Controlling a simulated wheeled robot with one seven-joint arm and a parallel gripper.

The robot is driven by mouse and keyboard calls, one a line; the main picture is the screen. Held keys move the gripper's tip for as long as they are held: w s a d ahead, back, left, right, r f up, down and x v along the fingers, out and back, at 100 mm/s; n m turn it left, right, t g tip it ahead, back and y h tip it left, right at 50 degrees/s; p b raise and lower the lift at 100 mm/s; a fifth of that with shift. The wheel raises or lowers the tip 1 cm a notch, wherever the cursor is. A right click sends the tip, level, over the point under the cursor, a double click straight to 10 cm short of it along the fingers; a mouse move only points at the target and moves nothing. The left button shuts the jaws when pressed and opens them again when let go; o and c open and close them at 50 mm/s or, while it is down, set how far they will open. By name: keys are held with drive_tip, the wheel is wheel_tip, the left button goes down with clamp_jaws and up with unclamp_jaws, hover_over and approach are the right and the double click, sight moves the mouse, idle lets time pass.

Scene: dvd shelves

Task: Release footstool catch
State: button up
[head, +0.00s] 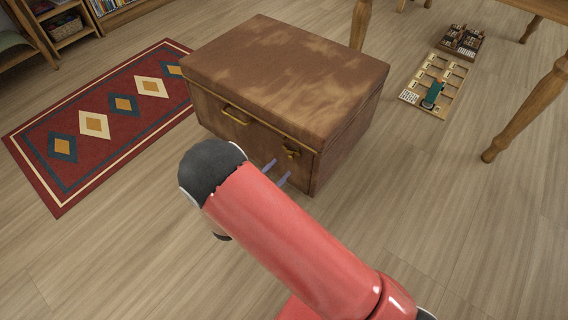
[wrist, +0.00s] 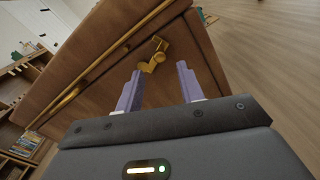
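The footstool (head: 285,75) is a brown, box-shaped piece with a worn lid, standing on the floor in the head view. Its brass catch (head: 291,152) is at the right of the front face, just under the brass strip. In the wrist view the catch (wrist: 153,56) shows as a small brass piece ahead of my fingers. A brass handle (head: 236,115) is on the front at left. My gripper (wrist: 158,83) is open and empty, its two purple fingers apart and pointing at the front face. The fingertips (head: 277,173) show just below the catch in the head view; contact cannot be told.
A red patterned rug (head: 108,118) lies left of the footstool. Wooden table legs (head: 528,108) stand at the right and behind. Trays with small items (head: 437,86) lie on the floor at the back right. Shelves (head: 65,22) stand at the back left. The right foreground floor is clear.

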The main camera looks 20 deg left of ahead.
drive_tip(key=shift+v, duration=1.75)
